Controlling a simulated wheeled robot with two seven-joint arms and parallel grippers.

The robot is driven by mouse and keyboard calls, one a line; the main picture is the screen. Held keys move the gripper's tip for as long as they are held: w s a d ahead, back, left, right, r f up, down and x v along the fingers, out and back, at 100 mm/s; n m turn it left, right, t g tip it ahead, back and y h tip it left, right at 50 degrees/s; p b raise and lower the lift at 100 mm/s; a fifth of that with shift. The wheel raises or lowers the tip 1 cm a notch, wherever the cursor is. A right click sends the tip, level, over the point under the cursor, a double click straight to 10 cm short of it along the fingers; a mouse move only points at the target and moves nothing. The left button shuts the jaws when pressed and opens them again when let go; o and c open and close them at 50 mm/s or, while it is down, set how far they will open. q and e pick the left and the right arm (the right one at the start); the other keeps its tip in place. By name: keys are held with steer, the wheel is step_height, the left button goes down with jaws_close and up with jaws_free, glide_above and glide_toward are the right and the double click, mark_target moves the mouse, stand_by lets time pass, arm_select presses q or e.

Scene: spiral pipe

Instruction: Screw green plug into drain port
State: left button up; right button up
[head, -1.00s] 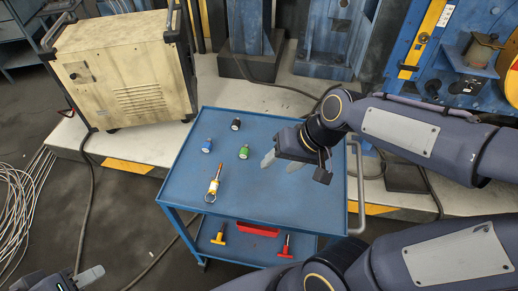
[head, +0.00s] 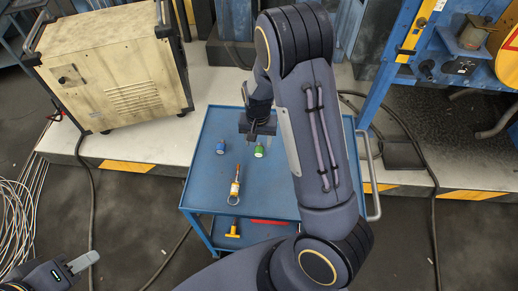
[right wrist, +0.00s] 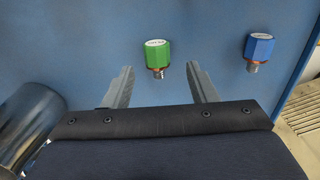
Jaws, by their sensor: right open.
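The green plug (head: 259,151) lies on the blue cart top, its orange ring and metal thread visible in the right wrist view (right wrist: 157,57). My right gripper (head: 258,136) is over the cart beside the green plug. In the right wrist view its two fingers (right wrist: 160,82) are apart, with the plug ahead between their tips and nothing held. My left gripper (head: 82,262) is at the lower left, away from the cart; its finger gap is not clear. I cannot pick out the drain port in these views.
A yellow-handled tool (head: 233,230) is on the lower shelf. A beige cabinet (head: 115,75) stands left. Blue machinery (head: 455,45) stands right. My right arm hides the cart's right part.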

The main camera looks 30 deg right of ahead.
mark_target(259, 148)
steer(key=shift+s+d+f+p, duration=0.1)
steer(key=shift+f+p, duration=0.05)
steer(key=shift+f, duration=0.85)
steer(key=shift+s+f+p, duration=0.1)
steer(key=shift+f+p, duration=0.05)
steer(key=shift+f, duration=0.8)
steer(key=c, duration=1.1)
